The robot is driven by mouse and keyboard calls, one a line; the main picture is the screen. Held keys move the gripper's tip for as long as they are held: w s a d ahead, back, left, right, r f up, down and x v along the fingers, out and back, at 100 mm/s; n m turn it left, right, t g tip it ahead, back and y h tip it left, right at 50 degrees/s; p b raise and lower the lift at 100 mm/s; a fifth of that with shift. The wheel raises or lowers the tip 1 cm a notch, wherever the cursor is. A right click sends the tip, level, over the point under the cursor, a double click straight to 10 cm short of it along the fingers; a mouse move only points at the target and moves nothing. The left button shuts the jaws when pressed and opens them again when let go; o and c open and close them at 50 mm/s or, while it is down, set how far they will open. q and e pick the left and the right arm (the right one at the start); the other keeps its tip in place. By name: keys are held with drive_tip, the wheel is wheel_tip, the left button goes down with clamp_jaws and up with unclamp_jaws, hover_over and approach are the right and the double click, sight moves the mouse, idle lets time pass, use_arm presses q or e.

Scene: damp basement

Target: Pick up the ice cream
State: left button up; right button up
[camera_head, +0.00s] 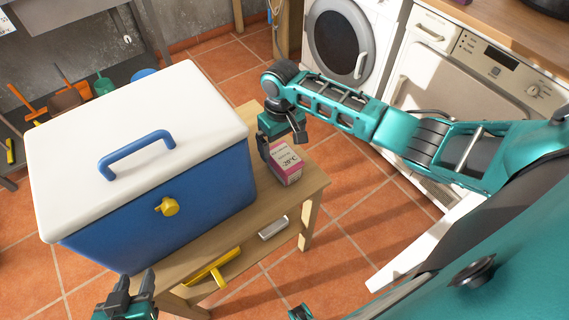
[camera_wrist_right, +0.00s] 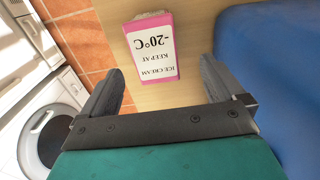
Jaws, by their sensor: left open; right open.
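The ice cream (camera_head: 287,165) is a small pink and white box standing on the wooden table (camera_head: 312,178), right of the blue cooler. In the right wrist view the ice cream (camera_wrist_right: 150,48) shows its printed label upside down, ahead of and between the fingers. My right gripper (camera_head: 281,146) is open at the box's far side in the head view; its fingers hold nothing, and I cannot tell whether they touch the box. My left gripper (camera_head: 140,284) is open and empty at the bottom edge, in front of the cooler.
The blue cooler (camera_head: 165,200) with a closed white lid (camera_head: 130,120) fills the table's left part, close beside the box. A yellow-handled object (camera_head: 212,268) lies on the lower shelf. A washing machine (camera_head: 345,38) stands behind. Tiled floor is open right of the table.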

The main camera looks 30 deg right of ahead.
sight(285, 156)
drive_tip(key=f, duration=0.2)
drive_tip(key=f+b, duration=0.1)
drive_tip(key=f, duration=0.4)
drive_tip(key=shift+s+d+b, duration=0.1)
drive_tip(key=shift+d+b, duration=0.2)
drive_tip(key=shift+d, duration=0.1)
use_arm(q)
drive_tip(key=shift+s+d+f, duration=0.1)
drive_tip(key=shift+s+f, duration=0.1)
drive_tip(key=shift+f, duration=0.8)
use_arm(e)
drive_tip(key=shift+r, duration=0.1)
use_arm(q)
drive_tip(key=shift+w+r, duration=0.2)
drive_tip(key=shift+w, duration=0.05)
use_arm(e)
drive_tip(key=c, duration=1.2)
drive_tip(key=shift+c, duration=0.3)
drive_tip(key=shift+r, duration=0.15)
